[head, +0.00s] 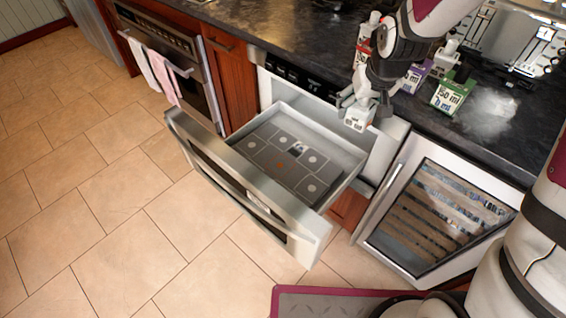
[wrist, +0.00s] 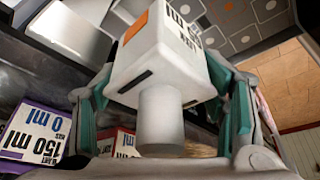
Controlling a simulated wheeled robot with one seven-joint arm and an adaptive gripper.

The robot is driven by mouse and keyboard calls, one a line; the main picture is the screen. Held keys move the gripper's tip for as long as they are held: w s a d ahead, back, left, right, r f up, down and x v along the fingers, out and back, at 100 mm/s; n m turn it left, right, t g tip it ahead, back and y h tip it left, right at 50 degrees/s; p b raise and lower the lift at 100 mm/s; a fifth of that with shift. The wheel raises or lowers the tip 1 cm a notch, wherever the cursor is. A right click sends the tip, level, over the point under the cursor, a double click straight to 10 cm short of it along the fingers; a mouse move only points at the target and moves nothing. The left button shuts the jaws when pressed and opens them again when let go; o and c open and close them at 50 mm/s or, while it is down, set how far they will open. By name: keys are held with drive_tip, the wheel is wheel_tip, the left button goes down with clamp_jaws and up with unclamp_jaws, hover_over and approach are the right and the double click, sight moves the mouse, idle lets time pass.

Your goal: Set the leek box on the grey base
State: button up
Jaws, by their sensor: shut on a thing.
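My gripper (head: 358,107) is shut on a white box (head: 356,119) and holds it in the air near the drawer's back right corner. In the wrist view the white box (wrist: 165,62) sits tilted between the teal-padded fingers, with an orange patch and "ml" print showing. No leek picture can be read on it, so I cannot tell whether it is the leek box. The grey base (head: 290,177) lies inside the open drawer, marked with white circles and an orange spot. A small picture patch (head: 297,148) shows on it.
The steel drawer front (head: 240,195) juts out over the tiled floor. On the dark counter stand a green-edged box (head: 452,95), a purple-edged box (head: 414,76) and a red-and-white box (head: 363,42). A glass-door wine cooler (head: 437,218) stands right of the drawer.

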drive_tip(key=w+a+f+n+y+b, duration=0.1)
drive_tip(key=w+a+f+n+b, duration=0.15)
drive_tip(key=a, duration=0.25)
drive_tip(key=w+a+f+n+b, duration=0.1)
drive_tip(key=w+a+n+b, duration=0.15)
drive_tip(key=a+b, duration=0.2)
drive_tip(key=n+g+y+b, duration=0.2)
drive_tip(key=n+b, duration=0.2)
drive_tip(key=b, duration=0.9)
hover_over(273, 161)
drive_tip(key=d, duration=0.2)
wheel_tip(273, 161, down, 14)
drive_tip(key=f, duration=0.1)
drive_tip(key=shift+s+a+f+b, duration=0.15)
drive_tip(key=shift+f+b, duration=0.5)
drive_tip(key=shift+f, duration=1.15)
drive_tip(key=shift+s+f+b, duration=0.15)
drive_tip(key=shift+f+b, duration=0.55)
drive_tip(key=shift+f, duration=1.05)
drive_tip(key=shift+s+a+f+b, duration=0.15)
drive_tip(key=shift+f+b, duration=0.5)
drive_tip(key=shift+f, duration=1.15)
drive_tip(key=shift+d, duration=0.1)
drive_tip(key=shift+f, duration=0.15)
drive_tip(key=o, duration=1.2)
drive_tip(key=shift+o, duration=0.3)
